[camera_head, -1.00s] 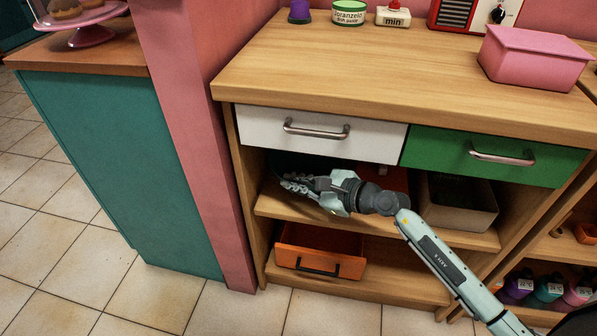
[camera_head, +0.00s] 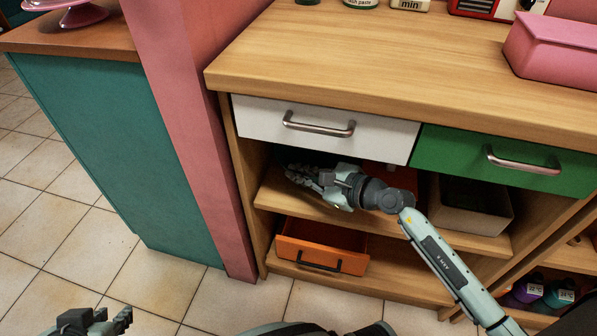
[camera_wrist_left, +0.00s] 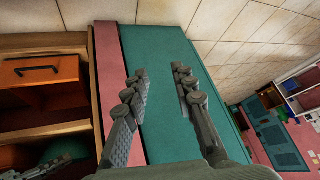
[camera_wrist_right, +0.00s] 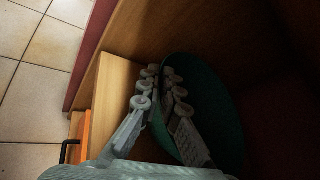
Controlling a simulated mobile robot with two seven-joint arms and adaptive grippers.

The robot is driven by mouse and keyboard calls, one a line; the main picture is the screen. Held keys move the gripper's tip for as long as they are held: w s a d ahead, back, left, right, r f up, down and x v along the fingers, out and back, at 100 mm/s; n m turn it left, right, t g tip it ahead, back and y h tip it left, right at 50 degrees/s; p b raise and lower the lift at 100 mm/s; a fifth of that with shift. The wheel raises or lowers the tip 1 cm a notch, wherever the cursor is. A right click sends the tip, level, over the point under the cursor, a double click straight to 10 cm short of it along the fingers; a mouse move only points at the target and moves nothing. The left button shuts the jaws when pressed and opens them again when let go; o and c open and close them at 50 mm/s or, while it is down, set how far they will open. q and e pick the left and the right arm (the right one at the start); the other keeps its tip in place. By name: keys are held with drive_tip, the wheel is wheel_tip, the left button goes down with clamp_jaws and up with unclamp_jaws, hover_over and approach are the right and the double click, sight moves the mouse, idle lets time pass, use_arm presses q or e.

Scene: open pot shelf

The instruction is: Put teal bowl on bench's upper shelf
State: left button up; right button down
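The teal bowl (camera_wrist_right: 215,115) shows dark in the right wrist view, inside the bench's shaded compartment. My right gripper (camera_wrist_right: 160,73) has its fingers close together on either side of the bowl's rim, so it is shut on it. In the head view, my right gripper (camera_head: 300,174) is inside the bench just above the upper shelf (camera_head: 285,199), below the white drawer. I cannot make out the bowl there. Whether it touches the shelf is unclear. My left gripper (camera_head: 95,320) is low at the bottom left of the head view. Its fingers (camera_wrist_left: 158,75) are apart and empty in the left wrist view.
A white drawer (camera_head: 260,112) and a green drawer (camera_head: 460,160) hang above the shelf. A grey bin (camera_head: 470,220) stands at the shelf's right. An orange drawer box (camera_head: 310,245) sits below. A pink post (camera_head: 185,150) borders the bench's left side.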

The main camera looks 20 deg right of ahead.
use_arm(q)
drive_tip(key=shift+w+d, duration=0.1)
use_arm(e)
drive_tip(key=c, duration=2.1)
unclamp_jaws()
drive_tip(key=o, duration=0.4)
use_arm(q)
drive_tip(key=shift+r, duration=0.1)
